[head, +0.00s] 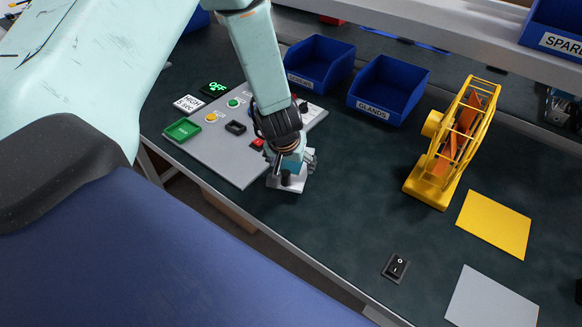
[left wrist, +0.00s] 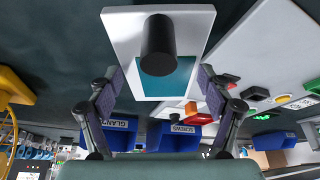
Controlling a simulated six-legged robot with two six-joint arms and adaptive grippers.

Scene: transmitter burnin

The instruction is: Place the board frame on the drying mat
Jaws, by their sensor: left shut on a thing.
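My left gripper (head: 290,155) is shut on a pale plate (head: 287,184) with a short black post and a teal part, which I take for the board frame. The left wrist view shows the plate (left wrist: 120,28), the post (left wrist: 158,48) and the teal part (left wrist: 178,82) between the two fingers (left wrist: 157,95). The plate is beside the front right edge of the grey panel; I cannot tell whether it touches the bench. A yellow square mat (head: 493,224) and a pale grey square mat (head: 491,301) lie at the right; neither carries a readable label. My right gripper is not in view.
Blue bins (head: 388,90) stand behind. A yellow cage-like stand (head: 433,187) and a black switch (head: 396,267) are at the right. The dark bench between the panel and the stand is clear.

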